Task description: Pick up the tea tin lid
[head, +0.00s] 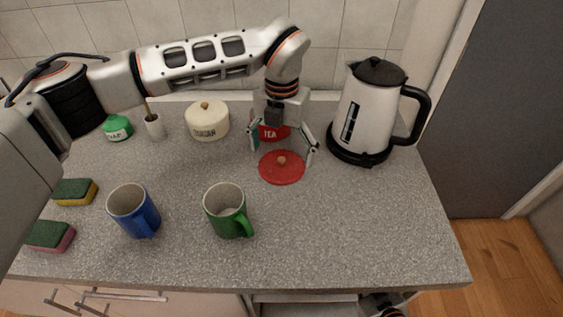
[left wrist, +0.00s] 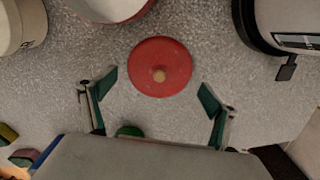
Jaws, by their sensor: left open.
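The tea tin lid is a flat red disc with a small wooden knob (head: 272,175), lying on the counter in front of the red tea tin (head: 268,133). It also shows in the left wrist view (left wrist: 160,52), centred ahead of the fingers. My left gripper (head: 284,150) is open and empty above the counter, pointing down, its fingers spread to either side of the lid and apart from it. The left wrist view shows the tin without its lid. Part of my right gripper (head: 382,304) shows at the bottom edge, its fingers unclear.
A kettle (head: 362,112) stands right of the lid. A cream sugar tin (head: 207,122), a small white pot (head: 154,127) and a green tin (head: 117,128) stand left. A green mug (head: 226,208), a blue mug (head: 130,208) and two sponges (head: 74,192) are nearer. The right front counter is clear.

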